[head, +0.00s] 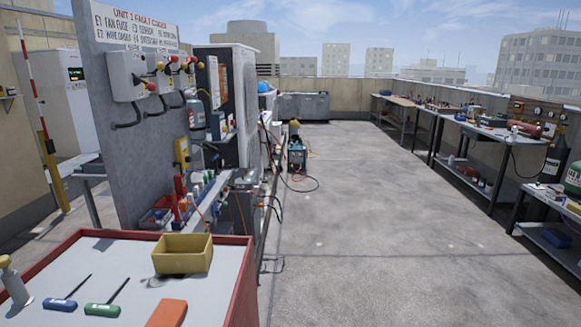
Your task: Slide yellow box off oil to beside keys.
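A yellow open-topped box (182,262) sits upright on the grey top of a red-edged cart (105,255) at the lower left of the head view. A small dark patch (163,281) shows at the front-left foot of the box; I cannot tell whether it is oil or small items such as keys. The surface under the box is hidden. No keys can be clearly made out. My gripper is not in view.
On the cart top lie a blue-handled screwdriver (62,304), a green-handled screwdriver (103,309) and an orange block (167,313). A grey, beige-topped object (14,287) stands at the left edge.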

